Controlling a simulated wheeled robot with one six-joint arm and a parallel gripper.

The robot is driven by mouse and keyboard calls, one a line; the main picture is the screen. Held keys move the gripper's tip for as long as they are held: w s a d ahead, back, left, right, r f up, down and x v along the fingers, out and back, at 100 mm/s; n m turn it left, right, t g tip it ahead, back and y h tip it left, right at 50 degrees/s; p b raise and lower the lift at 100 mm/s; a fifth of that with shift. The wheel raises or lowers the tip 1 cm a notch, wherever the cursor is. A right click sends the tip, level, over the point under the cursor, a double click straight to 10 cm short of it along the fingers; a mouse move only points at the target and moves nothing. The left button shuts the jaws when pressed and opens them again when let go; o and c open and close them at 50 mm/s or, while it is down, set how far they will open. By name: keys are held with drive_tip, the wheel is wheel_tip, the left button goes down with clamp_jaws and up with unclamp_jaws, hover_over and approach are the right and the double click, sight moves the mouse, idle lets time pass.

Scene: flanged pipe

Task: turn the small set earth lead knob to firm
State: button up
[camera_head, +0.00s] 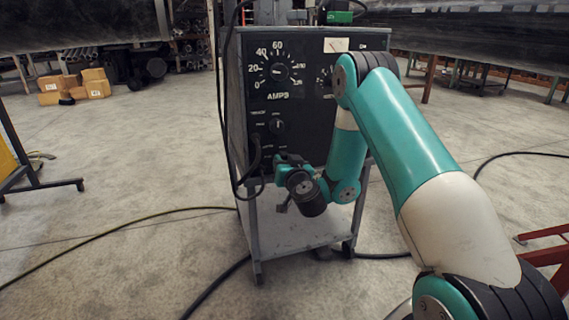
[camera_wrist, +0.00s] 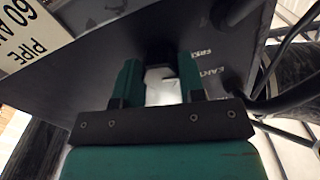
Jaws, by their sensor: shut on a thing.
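The set is a dark grey cabinet (camera_head: 240,60) on a wheeled trolley, with a large AMPS dial and smaller knobs on its front. My gripper (camera_head: 283,163) is at the lower part of this front panel. In the wrist view, my gripper's two green fingers (camera_wrist: 160,78) are closed on a small black knob (camera_wrist: 160,53) on the panel. Small white lettering (camera_wrist: 212,70) stands beside it, seen at an angle and partly readable as "EARTH". The knob's pointer direction cannot be made out. In the head view my gripper and wrist hide this knob.
A second knob (camera_head: 277,126) sits above my gripper. Black cables (camera_head: 247,180) hang at the cabinet's left edge, and a dark cable (camera_wrist: 285,100) runs close to the right of my fingers. A white card (camera_wrist: 28,35) reads "60 A PIPE". Floor left of the trolley is mostly clear.

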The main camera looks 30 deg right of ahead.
drive_tip(key=shift+m, duration=0.3)
drive_tip(key=shift+a+m+p, duration=0.15)
drive_tip(key=shift+m+p, duration=0.15)
drive_tip(key=shift+m, duration=7)
drive_tip(key=o, duration=0.9)
drive_tip(key=shift+r, duration=0.1)
drive_tip(key=shift+s, duration=0.1)
